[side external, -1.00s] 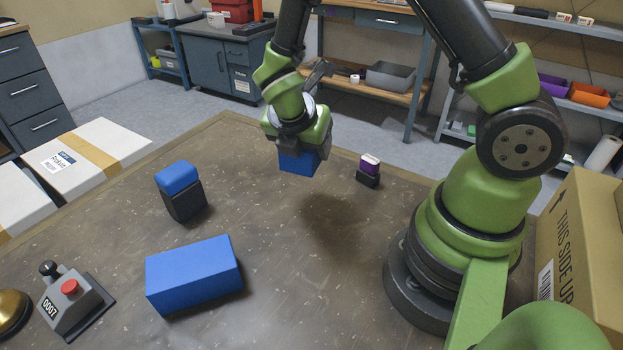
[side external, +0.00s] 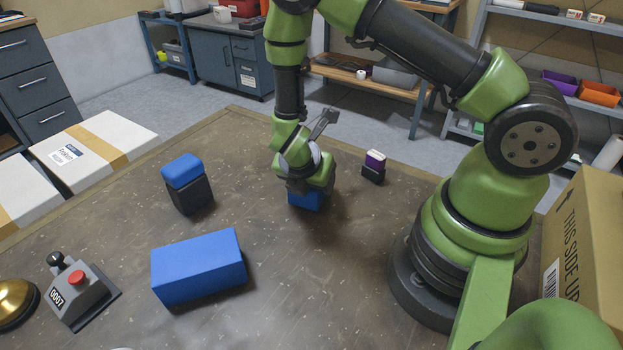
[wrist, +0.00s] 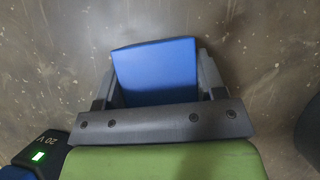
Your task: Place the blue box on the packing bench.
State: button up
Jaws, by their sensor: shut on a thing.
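My gripper (side external: 308,192) points down over the brown bench top (side external: 330,280) and is shut on a small blue box (side external: 306,201). In the wrist view the blue box (wrist: 155,68) sits between the two grey fingers of my gripper (wrist: 157,75). The box is at or just above the bench surface; I cannot tell whether it touches. A larger blue block (side external: 198,268) lies on the bench at the front left.
A dark block with a blue top (side external: 187,184) stands left of my gripper. A small purple and white item on a dark base (side external: 374,167) stands to its right. A control box with a red button (side external: 77,291) and a brass dome (side external: 14,303) are at front left. A cardboard carton (side external: 582,245) is at right.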

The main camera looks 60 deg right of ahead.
jog(key=shift+f, duration=0.15)
jog(key=shift+f, duration=0.15)
jog(key=o, duration=1.1)
